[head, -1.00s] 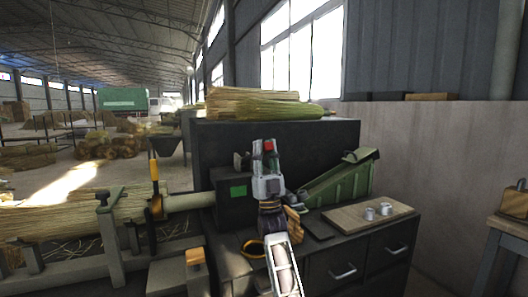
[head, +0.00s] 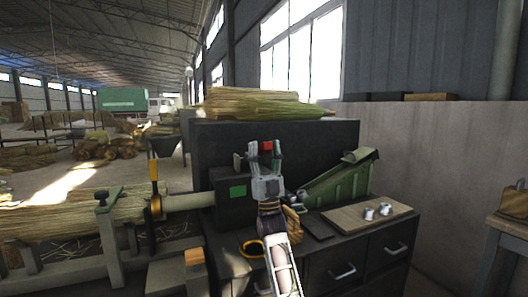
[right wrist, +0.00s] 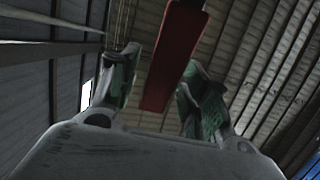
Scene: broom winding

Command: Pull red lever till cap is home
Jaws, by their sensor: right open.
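The red lever (right wrist: 175,55) shows in the right wrist view as a flat bar, coming down from the top edge between my spread fingers. In the head view only its small red end (head: 267,146) shows, between the fingertips. My right gripper (head: 264,147) is open, in front of the dark machine (head: 320,145); it also shows in the right wrist view (right wrist: 155,90). The lever looks clear of both fingers. Its pivot is hidden. I cannot tell which part is the cap. My left gripper is not in view.
A green chute (head: 340,184) stands right of my gripper. Small metal cups (head: 369,214) sit on a board (head: 345,216) on the dark cabinet. Left, a clamp (head: 155,190) surrounds a pale shaft beside straw (head: 60,218).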

